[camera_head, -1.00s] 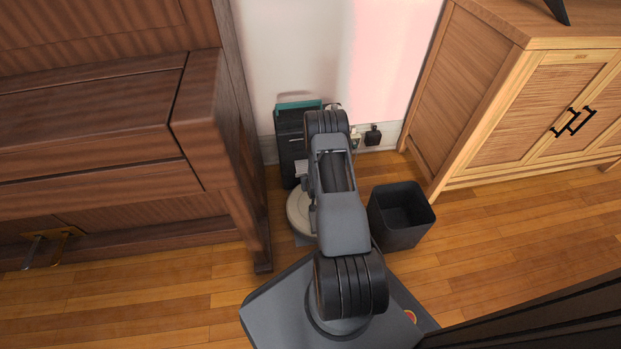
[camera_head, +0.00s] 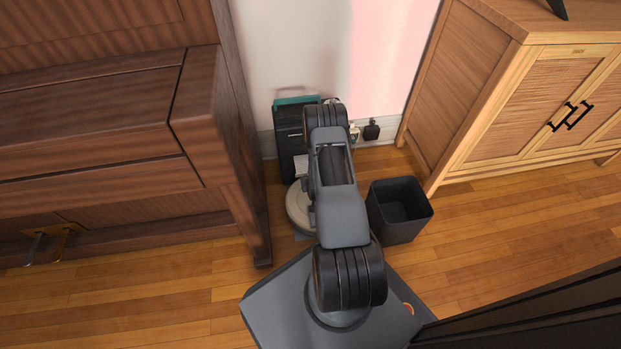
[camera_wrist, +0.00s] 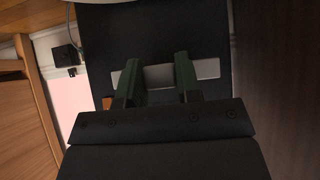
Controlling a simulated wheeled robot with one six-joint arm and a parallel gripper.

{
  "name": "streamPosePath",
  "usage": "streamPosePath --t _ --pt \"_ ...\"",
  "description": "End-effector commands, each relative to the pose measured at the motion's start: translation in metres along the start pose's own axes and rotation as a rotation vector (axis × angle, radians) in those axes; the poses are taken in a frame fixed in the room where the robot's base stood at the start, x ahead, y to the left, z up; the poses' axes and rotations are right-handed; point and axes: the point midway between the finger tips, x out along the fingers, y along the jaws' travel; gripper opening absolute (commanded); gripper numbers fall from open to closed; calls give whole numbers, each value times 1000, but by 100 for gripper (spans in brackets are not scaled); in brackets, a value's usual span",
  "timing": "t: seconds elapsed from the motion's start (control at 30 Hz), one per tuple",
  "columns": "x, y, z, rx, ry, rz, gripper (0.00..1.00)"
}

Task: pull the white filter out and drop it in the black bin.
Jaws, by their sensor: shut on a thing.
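The white filter (camera_wrist: 158,76) shows in the wrist view as a pale flat strip across the dark front of the black unit (camera_wrist: 150,28). My gripper (camera_wrist: 157,78) has its two fingers on the strip, shut on it; the strip reaches out past both fingers. In the head view the black unit (camera_head: 290,140) with a teal top stands against the wall, and a white patch (camera_head: 301,166) shows beside my arm, which hides my gripper. I cannot tell how far the filter is out. The black bin (camera_head: 400,210) stands open and upright on the floor, right of my arm; it looks empty.
A round cream disc (camera_head: 299,208) lies at the foot of the black unit. A dark wooden piece of furniture (camera_head: 90,150) stands close on the left, a wooden cabinet (camera_head: 500,100) on the right. A black plug (camera_head: 371,129) sits low on the wall. Floor right of the bin is clear.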

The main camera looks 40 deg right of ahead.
Motion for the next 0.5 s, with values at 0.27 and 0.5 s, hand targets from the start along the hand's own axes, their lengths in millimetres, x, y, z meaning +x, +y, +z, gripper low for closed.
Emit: streamPosePath --t 0.27,0.5 --pt "-6 0 5 0 1 0 9" --pt "-10 0 9 0 1 0 9"
